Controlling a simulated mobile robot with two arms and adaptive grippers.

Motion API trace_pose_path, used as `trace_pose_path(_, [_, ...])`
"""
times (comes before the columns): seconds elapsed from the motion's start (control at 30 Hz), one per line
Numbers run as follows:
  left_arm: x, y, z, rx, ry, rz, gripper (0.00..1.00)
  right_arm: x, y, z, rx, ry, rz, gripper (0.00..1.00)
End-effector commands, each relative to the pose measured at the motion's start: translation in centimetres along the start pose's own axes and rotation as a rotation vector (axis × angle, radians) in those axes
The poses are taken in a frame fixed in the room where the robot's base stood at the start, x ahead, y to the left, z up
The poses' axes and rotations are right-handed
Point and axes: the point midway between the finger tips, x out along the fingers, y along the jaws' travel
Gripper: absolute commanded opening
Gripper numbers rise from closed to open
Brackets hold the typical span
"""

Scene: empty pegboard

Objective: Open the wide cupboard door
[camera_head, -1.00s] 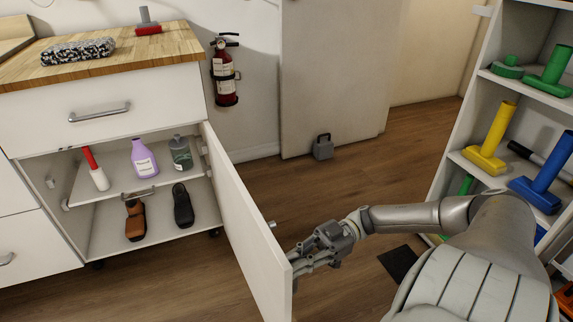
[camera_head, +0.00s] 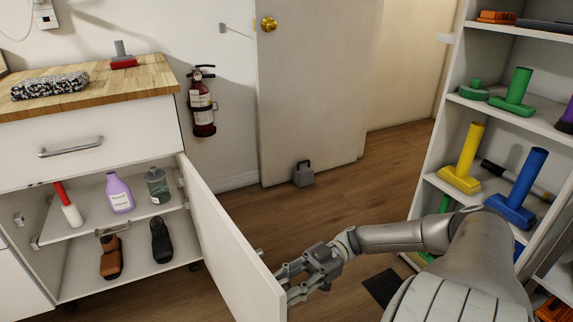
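The wide cupboard door (camera_head: 228,243) stands swung wide open, hinged at the right side of the white cupboard (camera_head: 60,185). Its free edge points toward me. The open cupboard shows a shelf (camera_head: 85,222) with a red and white bottle, a purple bottle and a dark bottle, and shoes below. My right gripper (camera_head: 285,283) is at the outer face of the door, near its free edge. The door partly hides the fingertips, so I cannot tell whether they are open or shut, or touching the door. My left gripper is not in view.
A shelf unit (camera_head: 440,135) with green, yellow and blue tools stands at the right, close to my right arm. A grey weight (camera_head: 303,174) sits on the floor by the white room door (camera_head: 310,90). Wooden floor (camera_head: 355,210) lies clear between.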

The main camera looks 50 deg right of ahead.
Motion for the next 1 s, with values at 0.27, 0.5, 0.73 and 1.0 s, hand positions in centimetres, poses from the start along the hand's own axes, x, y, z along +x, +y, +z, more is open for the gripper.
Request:
trace_pose_path(0.27, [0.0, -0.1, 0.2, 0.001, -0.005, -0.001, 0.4, -0.3, -0.1, 0.2, 0.002, -0.003, 0.0, 0.33])
trace_pose_path(0.5, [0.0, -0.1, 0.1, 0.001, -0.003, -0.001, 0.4, -3.8, 0.0, 0.3, 0.001, -0.005, 0.003, 0.33])
trace_pose_path(0.73, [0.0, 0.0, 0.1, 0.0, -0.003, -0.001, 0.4, -8.1, 0.1, 0.2, -0.001, -0.003, 0.003, 0.33])
trace_pose_path(1.0, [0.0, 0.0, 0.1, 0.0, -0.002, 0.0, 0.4, -11.2, 0.1, 0.1, 0.0, -0.002, 0.001, 0.33])
